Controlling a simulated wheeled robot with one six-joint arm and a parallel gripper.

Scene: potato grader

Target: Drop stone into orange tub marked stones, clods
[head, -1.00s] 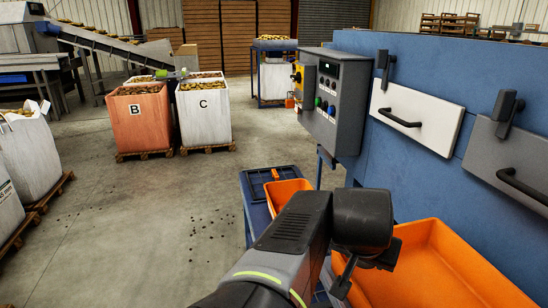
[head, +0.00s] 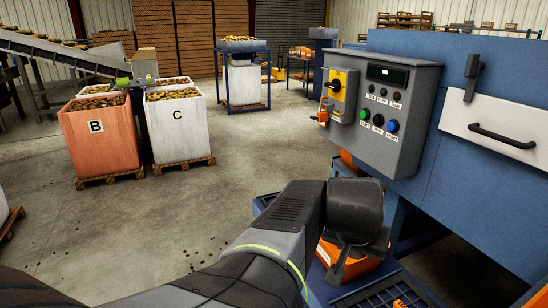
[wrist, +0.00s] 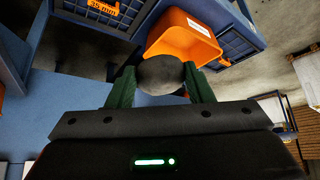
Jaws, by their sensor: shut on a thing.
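My gripper (wrist: 160,84) is shut on a dark grey, rounded stone (wrist: 160,72), held between its green fingers in the wrist view. An orange tub (wrist: 160,42) with a white label shows just beyond the stone; the lettering is too small to read. The stone overlaps the tub's near part in that view, and I cannot tell its height above it. In the head view my gripper (head: 354,256) is over the blue stand, in front of an orange tub (head: 366,268), which it partly hides. The stone is not visible there.
A grey control box (head: 385,115) juts out on the right, close beyond my gripper. A blue crate (head: 375,296) lies at the lower right.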

